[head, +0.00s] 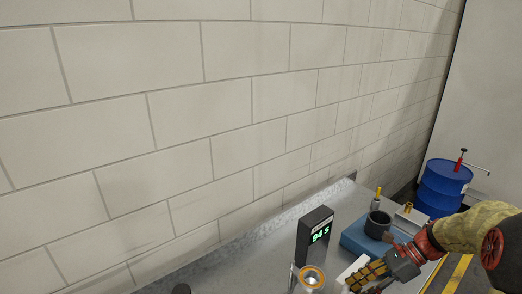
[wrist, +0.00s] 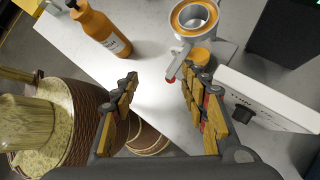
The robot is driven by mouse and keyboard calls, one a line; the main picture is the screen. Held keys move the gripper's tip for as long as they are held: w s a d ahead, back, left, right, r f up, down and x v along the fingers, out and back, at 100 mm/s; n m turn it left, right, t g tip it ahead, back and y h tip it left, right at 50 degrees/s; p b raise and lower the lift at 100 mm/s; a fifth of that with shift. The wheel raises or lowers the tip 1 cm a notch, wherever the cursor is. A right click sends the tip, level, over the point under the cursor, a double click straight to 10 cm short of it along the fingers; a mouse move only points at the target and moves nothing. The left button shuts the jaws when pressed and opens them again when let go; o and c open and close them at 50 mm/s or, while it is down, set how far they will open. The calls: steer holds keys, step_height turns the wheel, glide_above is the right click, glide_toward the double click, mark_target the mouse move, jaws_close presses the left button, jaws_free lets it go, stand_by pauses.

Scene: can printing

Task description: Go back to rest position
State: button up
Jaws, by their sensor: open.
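My gripper (head: 366,276) is at the lower right of the head view, low over the grey table (head: 262,252). In the wrist view my gripper (wrist: 161,78) has its two orange-padded fingers spread apart. Only pale table surface shows between them, with no object held. A grey-and-orange ring-shaped device (wrist: 193,18) stands just beyond the right finger, with an orange cylinder (wrist: 201,56) below it. The ring device also shows at the bottom of the head view (head: 312,278). I cannot tell whether the right finger touches anything.
A white box with a dark knob (wrist: 262,104) lies close to the right finger. An orange bottle (wrist: 101,28) stands beyond the left finger. A dark timer reading 94 s (head: 315,237), a dark mug (head: 377,224) on a blue box (head: 358,240), and a blue barrel (head: 441,187) are nearby.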

steer(key=s+a+r+n+t+h+b, duration=0.3)
steer(key=s+a+n+h, duration=0.1)
steer(key=s+n, duration=0.5)
steer(key=s+a+r+n+t+h+b, duration=0.3)
steer(key=s+n, duration=0.6)
steer(key=n, duration=0.4)
steer(key=shift+s+a+h+b, duration=0.4)
steer(key=shift+a+h, duration=0.3)
steer(key=shift+h, duration=0.3)
